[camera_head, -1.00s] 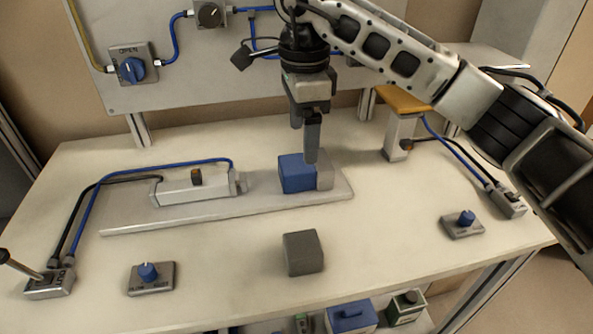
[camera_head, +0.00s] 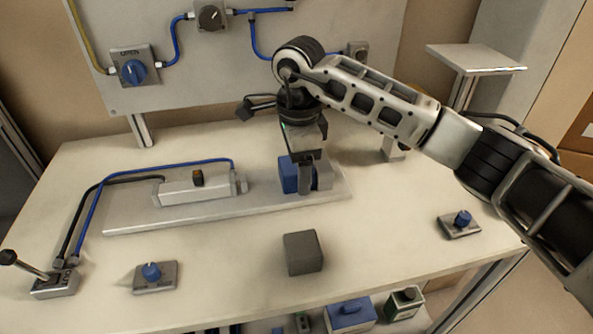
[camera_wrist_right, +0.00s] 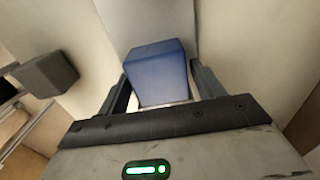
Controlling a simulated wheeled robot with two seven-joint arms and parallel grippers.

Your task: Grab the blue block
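My right gripper (camera_head: 302,174) is open and points down over the blue block. One finger stands in front of it in the head view and hides part of it. In the wrist view the fingers flank the block, with a narrow gap at the sides, so I see no clear grip. My left gripper is not in view.
A dark grey block (camera_head: 303,253) stands alone nearer the front. A grey actuator (camera_head: 195,190) with blue and black hoses lies on the plate's left part. Blue-knob boxes (camera_head: 154,277) (camera_head: 460,224) and a lever box (camera_head: 53,284) are near the edges. The front middle is mostly clear.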

